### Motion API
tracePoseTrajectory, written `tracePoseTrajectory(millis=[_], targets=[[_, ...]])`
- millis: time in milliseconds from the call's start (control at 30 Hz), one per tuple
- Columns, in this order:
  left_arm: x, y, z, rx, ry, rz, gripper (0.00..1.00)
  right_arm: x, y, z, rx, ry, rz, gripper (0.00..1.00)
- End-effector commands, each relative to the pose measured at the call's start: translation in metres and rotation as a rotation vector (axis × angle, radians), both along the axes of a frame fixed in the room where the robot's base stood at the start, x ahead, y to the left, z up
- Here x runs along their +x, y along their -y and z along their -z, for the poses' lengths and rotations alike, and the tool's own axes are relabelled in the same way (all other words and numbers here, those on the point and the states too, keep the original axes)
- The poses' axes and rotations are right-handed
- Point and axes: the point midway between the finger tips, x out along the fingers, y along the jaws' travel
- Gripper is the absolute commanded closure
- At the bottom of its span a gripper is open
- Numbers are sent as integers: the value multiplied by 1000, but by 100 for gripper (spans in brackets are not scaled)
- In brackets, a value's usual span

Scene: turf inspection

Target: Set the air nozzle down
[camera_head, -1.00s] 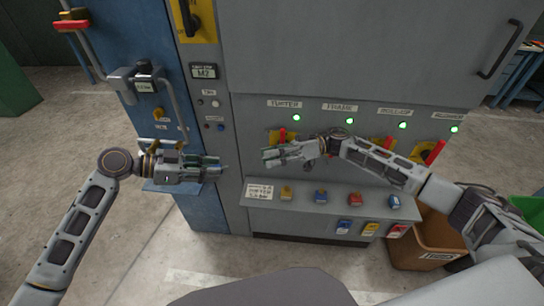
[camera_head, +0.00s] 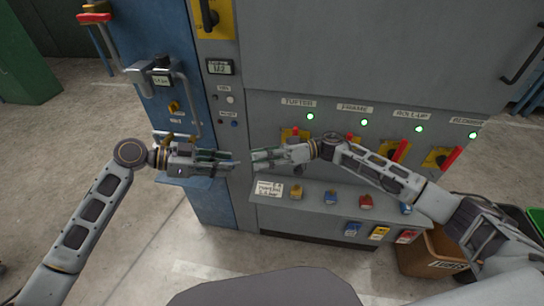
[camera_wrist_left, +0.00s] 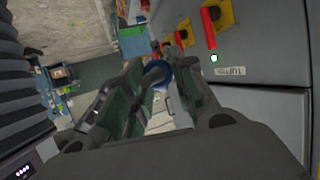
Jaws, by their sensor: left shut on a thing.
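My left gripper (camera_head: 222,162) is in front of the blue cabinet, level with its small ledge. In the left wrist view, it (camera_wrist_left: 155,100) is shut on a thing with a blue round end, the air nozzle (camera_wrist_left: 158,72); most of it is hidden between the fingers. In the head view the nozzle is too small to make out. My right gripper (camera_head: 262,158) points left in front of the grey panel, its tip close to the left gripper's tip. Whether it is open or holds anything I cannot tell.
The blue ledge (camera_head: 192,182) lies under my left gripper. A grey shelf (camera_head: 330,208) with several coloured blocks runs below the right gripper. Red-handled switches (camera_head: 398,152) stick out of the panel. A brown bin (camera_head: 430,250) stands at lower right. The floor at lower left is clear.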

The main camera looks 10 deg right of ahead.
Motion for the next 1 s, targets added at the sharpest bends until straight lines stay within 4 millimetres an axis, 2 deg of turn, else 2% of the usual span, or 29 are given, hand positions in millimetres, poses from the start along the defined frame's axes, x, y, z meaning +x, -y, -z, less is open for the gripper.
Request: tracePoseTrajectory(millis=[200, 400, 867, 1000], targets=[[0, 0, 0, 0, 0, 0, 99, -2, -27, -1, 2, 0, -3, 64], [0, 0, 0, 0, 0, 0, 99, -3, -43, 0, 1, 1, -1, 64], [0, 0, 0, 0, 0, 0, 99, -4, -50, 0, 0, 0, 0, 64], [0, 0, 0, 0, 0, 0, 99, -4, -50, 0, 0, 0, 0, 81]])
